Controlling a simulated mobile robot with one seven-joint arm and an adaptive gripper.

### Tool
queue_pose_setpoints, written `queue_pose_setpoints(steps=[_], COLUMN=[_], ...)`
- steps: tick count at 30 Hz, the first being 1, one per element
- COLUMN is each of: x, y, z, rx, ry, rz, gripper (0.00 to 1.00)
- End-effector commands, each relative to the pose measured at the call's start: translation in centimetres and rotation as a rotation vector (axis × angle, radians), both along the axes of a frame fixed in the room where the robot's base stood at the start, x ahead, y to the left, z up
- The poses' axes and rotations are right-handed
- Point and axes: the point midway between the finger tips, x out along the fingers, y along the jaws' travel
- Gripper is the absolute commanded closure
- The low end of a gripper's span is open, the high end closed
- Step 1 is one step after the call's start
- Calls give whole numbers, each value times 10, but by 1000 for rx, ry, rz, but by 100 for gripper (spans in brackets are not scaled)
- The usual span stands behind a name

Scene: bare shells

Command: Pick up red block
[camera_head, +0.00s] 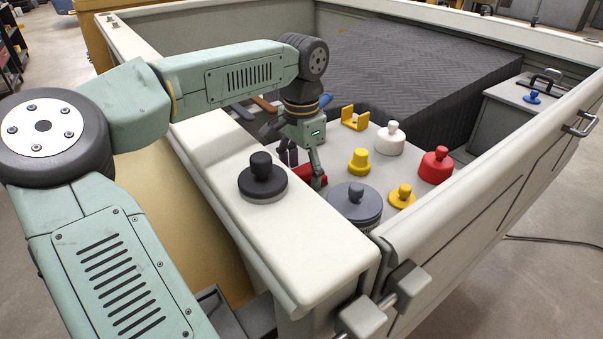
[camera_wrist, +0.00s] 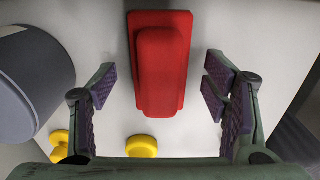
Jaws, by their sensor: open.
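The red block (camera_head: 312,172) lies on the pale surface inside the large shell, partly hidden behind my gripper in the head view. In the wrist view the red block (camera_wrist: 162,64) is an oblong with a raised, rounded top on a wider base. My gripper (camera_head: 304,167) points down over it. In the wrist view my gripper (camera_wrist: 160,88) is open, with one finger to each side of the block's lower part. Gaps show between both fingers and the block. The block's upper end reaches beyond the fingertips.
Near the block stand a grey knobbed cylinder (camera_head: 355,204), a yellow knob (camera_head: 359,162), a smaller yellow piece (camera_head: 401,196), a white knob (camera_head: 390,140) and a red knob (camera_head: 436,166). A black knob (camera_head: 262,178) sits on the white rim (camera_head: 300,239).

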Motion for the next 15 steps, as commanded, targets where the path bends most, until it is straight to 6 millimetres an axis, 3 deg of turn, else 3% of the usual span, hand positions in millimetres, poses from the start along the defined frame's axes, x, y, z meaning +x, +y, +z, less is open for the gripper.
queue_pose_setpoints(steps=[10, 15], x=[0, 0], y=[0, 0], z=[-10, -9], rx=[1, 1], ry=[-1, -1], rz=[1, 1], gripper=[31, 43])
